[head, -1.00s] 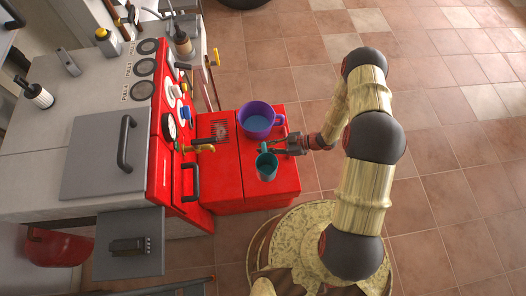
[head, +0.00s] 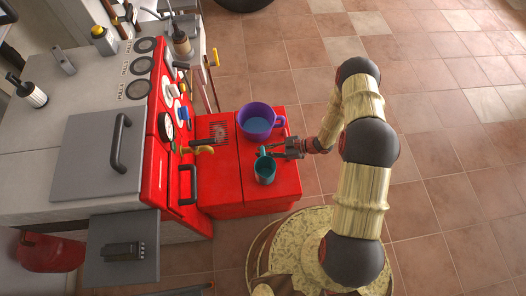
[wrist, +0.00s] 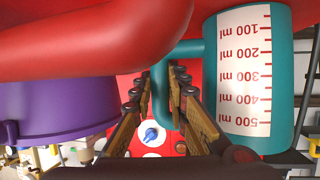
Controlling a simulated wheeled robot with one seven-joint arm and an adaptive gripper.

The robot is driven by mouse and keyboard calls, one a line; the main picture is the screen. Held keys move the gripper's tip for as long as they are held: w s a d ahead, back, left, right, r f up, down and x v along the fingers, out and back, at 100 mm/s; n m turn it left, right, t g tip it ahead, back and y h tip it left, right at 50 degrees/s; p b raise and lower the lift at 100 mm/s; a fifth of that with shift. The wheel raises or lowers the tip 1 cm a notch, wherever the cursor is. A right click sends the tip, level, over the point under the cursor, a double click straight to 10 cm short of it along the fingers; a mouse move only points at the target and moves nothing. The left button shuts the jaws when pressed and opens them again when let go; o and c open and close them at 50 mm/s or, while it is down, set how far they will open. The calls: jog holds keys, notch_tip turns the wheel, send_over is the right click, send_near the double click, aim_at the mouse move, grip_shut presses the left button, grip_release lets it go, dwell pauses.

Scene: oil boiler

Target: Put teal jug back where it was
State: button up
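The teal jug (head: 265,171) is upright at the front part of the red surface in the head view. Whether its base touches the surface is hard to tell. My gripper (head: 268,150) reaches in from the right, at the jug's handle. In the wrist view, the teal jug (wrist: 251,75) fills the right side, its white scale upside down. Its handle runs between the two fingertips of my gripper (wrist: 160,78), which sit close on both sides of it. The gripper looks shut on the handle.
A purple pot (head: 257,121) stands just behind the jug and close to my gripper. The red panel with knobs and a gauge (head: 166,126) rises to the left. The red surface (head: 222,178) is bare left of the jug.

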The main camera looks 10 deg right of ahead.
jog(key=o, duration=0.4)
jog(key=shift+o, duration=0.2)
